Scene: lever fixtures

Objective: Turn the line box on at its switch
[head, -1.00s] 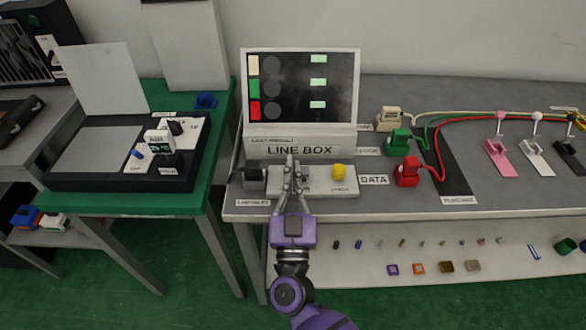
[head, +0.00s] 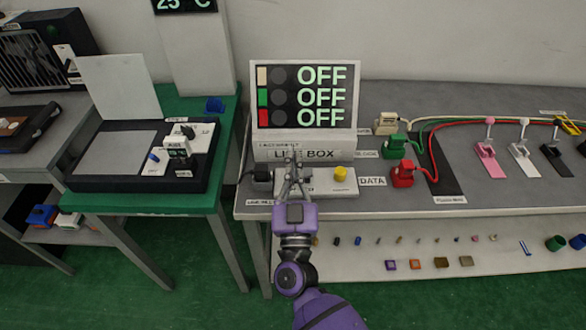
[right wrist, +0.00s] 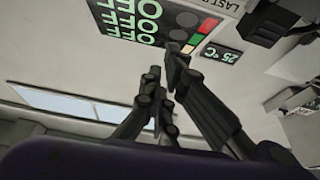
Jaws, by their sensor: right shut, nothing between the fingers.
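The line box (head: 330,185) is a grey unit on the grey bench, with a sign reading LINE BOX above it. A screen (head: 304,96) above it shows OFF on three rows, marked cream, green and red. A black block (head: 262,174) sits at the box's left end and a yellow knob (head: 340,173) at its right. My right gripper (head: 292,166) is shut and empty in front of the box, hiding part of its top; I cannot make out the switch there. The screen also shows in the right wrist view (right wrist: 150,25), beyond the fingers (right wrist: 163,70). My left gripper is not in view.
Cream (head: 387,123), green (head: 396,146) and red (head: 403,174) plugs with cables stand right of the box. Pink (head: 488,155), white and black lever fixtures are further right. A green table (head: 160,200) with a black device stands left, across a gap.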

